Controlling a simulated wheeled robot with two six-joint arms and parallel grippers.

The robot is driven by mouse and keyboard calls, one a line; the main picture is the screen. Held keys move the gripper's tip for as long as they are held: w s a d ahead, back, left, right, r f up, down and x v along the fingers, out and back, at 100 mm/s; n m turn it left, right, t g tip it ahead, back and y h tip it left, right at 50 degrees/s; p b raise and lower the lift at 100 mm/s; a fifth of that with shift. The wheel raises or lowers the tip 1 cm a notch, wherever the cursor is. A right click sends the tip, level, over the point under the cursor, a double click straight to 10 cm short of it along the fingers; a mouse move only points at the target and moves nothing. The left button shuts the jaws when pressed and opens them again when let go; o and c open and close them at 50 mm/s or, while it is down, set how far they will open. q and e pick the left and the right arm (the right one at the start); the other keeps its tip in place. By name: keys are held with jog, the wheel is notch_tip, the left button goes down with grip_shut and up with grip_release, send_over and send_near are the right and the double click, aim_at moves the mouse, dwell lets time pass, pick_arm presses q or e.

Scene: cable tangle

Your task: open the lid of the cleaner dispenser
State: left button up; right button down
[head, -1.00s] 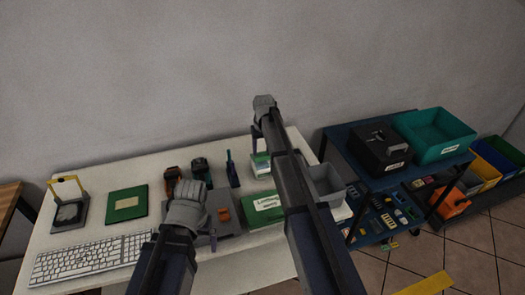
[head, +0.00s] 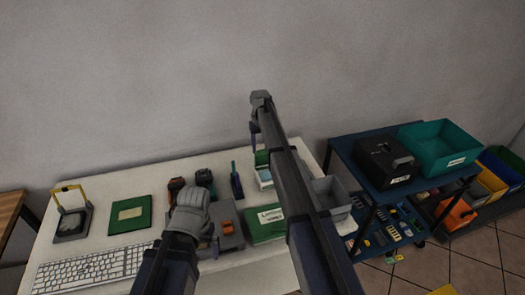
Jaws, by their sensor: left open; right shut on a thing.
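A small box with a pale front (head: 264,178) and a green upper part (head: 261,158) stands on the table behind my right arm; I take it for the cleaner dispenser. Its right side is hidden by the arm. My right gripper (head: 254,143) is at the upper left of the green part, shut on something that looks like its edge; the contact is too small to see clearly. The green part appears raised above the pale front.
The green labelled box (head: 262,226) and a grey bin (head: 331,192) flank my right arm. Dark tools (head: 205,180), a blue upright item (head: 236,180), a green book-like pad (head: 130,214) and a keyboard (head: 92,268) occupy the table. A blue cart (head: 343,147) stands right.

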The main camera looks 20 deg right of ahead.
jog(key=shift+w+f, duration=0.3)
jog(key=shift+w, duration=0.45)
jog(key=c, duration=1.4)
grip_release()
jog(key=shift+o, duration=1.3)
jog(key=shift+s, duration=0.15)
jog(key=o, duration=0.9)
jog(key=shift+r, duration=0.15)
notch_tip(320, 180, up, 8)
jog(key=p, duration=0.7)
jog(key=shift+f+p, duration=0.2)
jog(key=shift+p, duration=0.15)
jog(key=shift+c, duration=0.2)
